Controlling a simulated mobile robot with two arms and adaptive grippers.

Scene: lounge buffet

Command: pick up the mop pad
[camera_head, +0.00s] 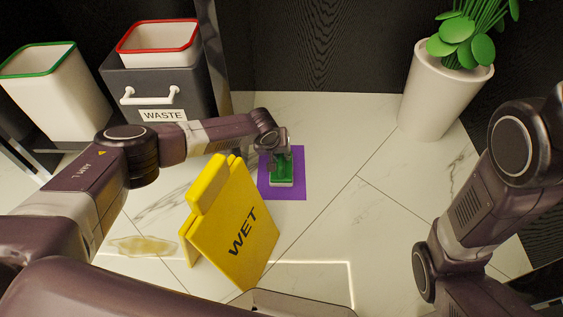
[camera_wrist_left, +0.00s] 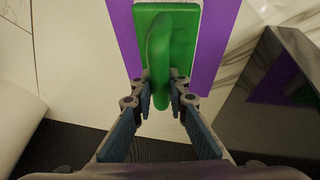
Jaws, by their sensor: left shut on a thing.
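The mop pad (camera_head: 282,183) is a green block with a raised handle and a pale underside. It is at the purple mat (camera_head: 298,189) on the floor; I cannot tell whether it touches the mat or is slightly above it. My left gripper (camera_head: 281,152) reaches over it from the left. In the left wrist view the gripper (camera_wrist_left: 162,82) has its two fingers closed on the green handle of the mop pad (camera_wrist_left: 186,28), with the purple mat (camera_wrist_left: 215,40) around it. My right arm shows at the right, but its gripper is out of view.
A yellow WET sign (camera_head: 236,229) stands in front of the mat, with a yellowish puddle (camera_head: 142,246) to its left. A grey WASTE unit (camera_head: 158,90) with a red-rimmed bin (camera_head: 158,42), a green-rimmed bin (camera_head: 50,88) and a potted plant (camera_head: 433,90) stand behind.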

